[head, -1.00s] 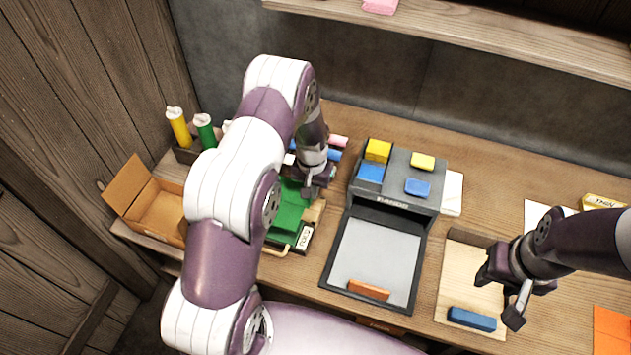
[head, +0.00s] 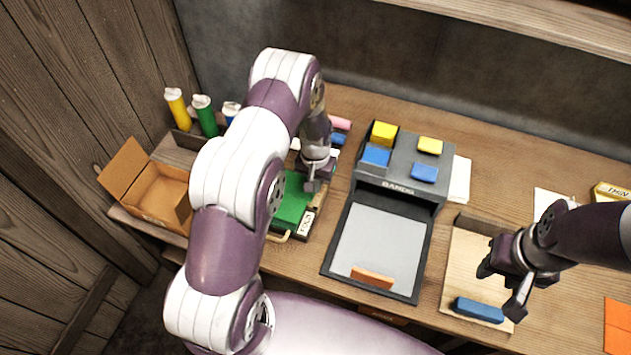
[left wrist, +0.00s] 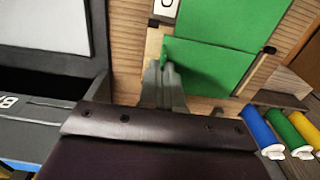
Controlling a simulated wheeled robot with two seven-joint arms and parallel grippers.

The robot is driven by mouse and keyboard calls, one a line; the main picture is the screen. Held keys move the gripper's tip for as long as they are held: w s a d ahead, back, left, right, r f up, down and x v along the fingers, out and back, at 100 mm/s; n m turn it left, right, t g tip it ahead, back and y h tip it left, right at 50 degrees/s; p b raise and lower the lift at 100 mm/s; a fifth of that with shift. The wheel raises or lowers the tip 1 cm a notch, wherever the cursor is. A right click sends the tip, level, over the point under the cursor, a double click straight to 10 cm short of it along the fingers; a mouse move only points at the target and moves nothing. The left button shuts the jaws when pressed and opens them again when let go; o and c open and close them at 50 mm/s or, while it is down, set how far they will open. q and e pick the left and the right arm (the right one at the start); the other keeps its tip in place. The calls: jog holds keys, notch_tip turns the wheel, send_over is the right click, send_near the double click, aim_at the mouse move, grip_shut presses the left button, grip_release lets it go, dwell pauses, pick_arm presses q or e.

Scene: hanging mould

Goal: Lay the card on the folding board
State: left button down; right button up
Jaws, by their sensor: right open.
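A green flat panel in two parts with a straight seam lies on a pale wooden backing (left wrist: 155,45) in the left wrist view. It also shows in the head view as a green surface (head: 290,200). I cannot tell for sure which part is the card and which is the folding board. My left gripper (left wrist: 163,70) has its fingertips close together at the green panel's (left wrist: 210,65) corner, with a green edge between them; whether they pinch it is unclear. My arm hides part of this area in the head view. My right gripper (head: 502,290) is open and empty above a wooden board.
A grey box (head: 405,190) with coloured blocks and a grey pad (head: 380,245) stands mid-table. The wooden board (head: 465,255) carries a blue bar (head: 478,310). An open cardboard box (head: 155,195) and coloured bottles (head: 205,115) are at the left.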

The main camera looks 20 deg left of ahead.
pick_arm(q)
jog(key=shift+s+r, duration=0.1)
jog(key=shift+s, duration=0.1)
jog(key=shift+w, duration=0.1)
jog(key=shift+f, duration=0.2)
jog(key=shift+f+b, duration=0.3)
jog(key=shift+b, duration=0.1)
jog(key=shift+f, duration=0.1)
jog(key=shift+f, duration=0.2)
jog(key=shift+f+b, duration=0.3)
jog(key=shift+b, duration=0.2)
dwell(0.6)
jog(key=c, duration=1.2)
grip_release()
jog(key=shift+c, duration=0.2)
